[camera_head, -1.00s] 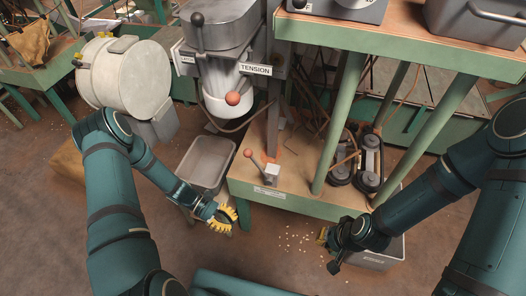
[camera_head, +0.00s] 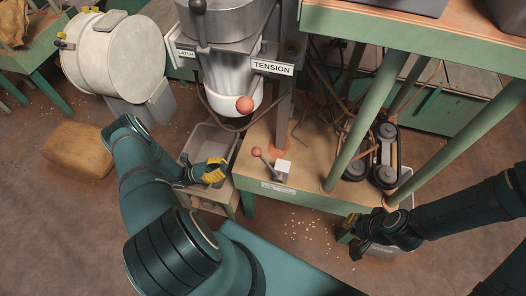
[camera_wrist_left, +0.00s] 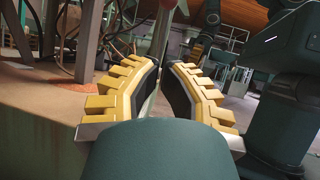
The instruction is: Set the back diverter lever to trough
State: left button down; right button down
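A short lever with an orange ball (camera_head: 256,152) stands on a small white block (camera_head: 282,168) near the bench's front edge; its ball leans left. The label plate below is too small to read. I cannot tell which is the back diverter lever. My left gripper (camera_head: 212,171), with yellow fingers, is left of the short lever and apart from it, over the grey tray. In the left wrist view its fingers (camera_wrist_left: 162,70) are parted with a narrow gap, nothing gripped. My right gripper (camera_head: 346,229) is low at right; its fingers are unclear.
The grey tray (camera_head: 200,136) sits left of the green-edged bench (camera_head: 310,198). The hopper (camera_head: 230,75) hangs above, beside a grey post. Green legs (camera_head: 362,130) and a belt drive (camera_head: 384,150) stand to the right. Spilled nuts (camera_head: 308,235) lie on the floor.

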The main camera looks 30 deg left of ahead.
pick_arm(q)
jog(key=shift+a, duration=0.15)
jog(key=p, duration=0.1)
send_near(268, 165)
jog(key=w+d+r, duration=0.3)
jog(key=d+r, duration=0.1)
jog(key=r, duration=0.1)
jog(key=shift+w+r, duration=0.25)
jog(key=shift+w, duration=0.1)
dwell(0.5)
